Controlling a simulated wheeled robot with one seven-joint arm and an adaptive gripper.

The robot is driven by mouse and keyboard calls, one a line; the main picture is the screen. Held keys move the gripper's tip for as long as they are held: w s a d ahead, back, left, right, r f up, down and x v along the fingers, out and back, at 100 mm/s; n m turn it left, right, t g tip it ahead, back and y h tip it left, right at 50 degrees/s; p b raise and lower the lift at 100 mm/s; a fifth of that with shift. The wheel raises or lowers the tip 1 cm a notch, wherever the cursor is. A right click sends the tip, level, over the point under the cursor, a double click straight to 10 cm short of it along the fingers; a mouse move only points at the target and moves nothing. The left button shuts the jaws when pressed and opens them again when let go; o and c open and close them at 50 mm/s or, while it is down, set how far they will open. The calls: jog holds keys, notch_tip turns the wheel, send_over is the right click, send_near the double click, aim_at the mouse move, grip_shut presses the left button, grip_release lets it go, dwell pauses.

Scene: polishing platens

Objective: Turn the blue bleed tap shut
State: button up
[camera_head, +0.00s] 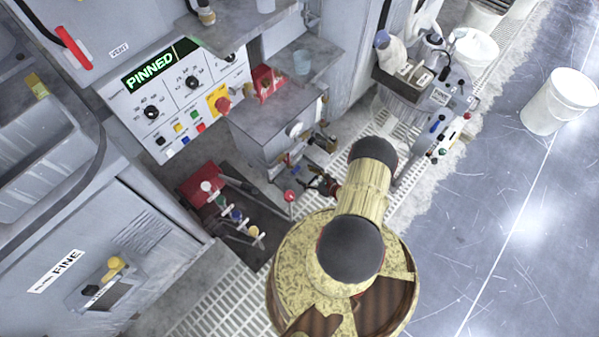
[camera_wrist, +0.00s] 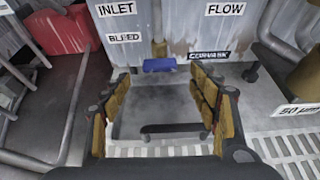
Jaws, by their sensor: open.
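The blue bleed tap (camera_wrist: 160,65) shows in the wrist view as a short blue handle lying crosswise, below a brass fitting on a grey panel. The BLEED label (camera_wrist: 125,37) is up and to its left. My gripper (camera_wrist: 164,84) is open and empty, with its tan-padded fingers to either side of and nearer than the tap; neither visibly touches it. In the head view my gripper (camera_head: 322,184) is small and dark beside the grey cabinet, partly hidden by my arm. I cannot clearly pick out the tap there.
Grey pipes and a red object (camera_wrist: 62,30) stand at left in the wrist view. A pipe with a 50 µm tag (camera_wrist: 298,110) is at right. A grating (camera_wrist: 290,150) lies below. In the head view a white bucket (camera_head: 560,100) stands on open floor at right.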

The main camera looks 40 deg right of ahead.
jog(key=v, duration=0.5)
dwell(0.6)
